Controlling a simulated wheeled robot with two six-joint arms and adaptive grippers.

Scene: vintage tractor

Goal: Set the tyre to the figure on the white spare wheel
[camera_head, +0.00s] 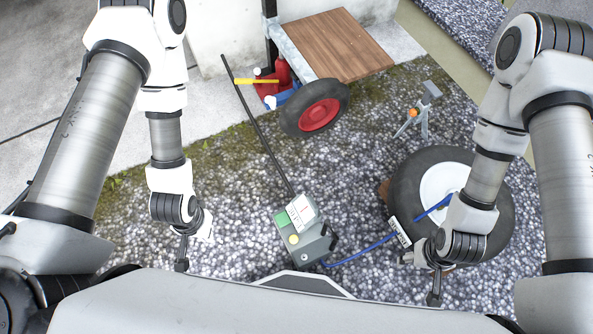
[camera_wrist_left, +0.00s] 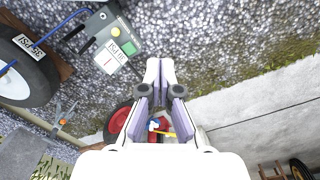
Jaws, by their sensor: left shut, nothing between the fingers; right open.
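The white spare wheel (camera_head: 404,188) is a black tyre with a white rim, lying on the gravel at the right, partly hidden by my right arm. A small tag (camera_head: 399,231) on it appears to read 36 PSI in the left wrist view (camera_wrist_left: 29,47). A grey inflator box (camera_head: 309,247) stands left of the wheel, with a white display panel, green and yellow buttons. A blue hose (camera_head: 360,252) runs from the box towards the rim; its far end is unclear. My right gripper (camera_head: 435,294) is open at the wheel's near edge. My left gripper (camera_head: 182,262) is shut and empty, left of the box.
A red-rimmed wheel (camera_head: 319,115), a wooden board (camera_head: 330,45) and a red item with a yellow handle (camera_head: 266,82) are at the back. A grey stand with an orange knob (camera_head: 424,112) is behind the spare wheel. A black cable (camera_head: 258,138) reaches the box. Gravel left of the box is clear.

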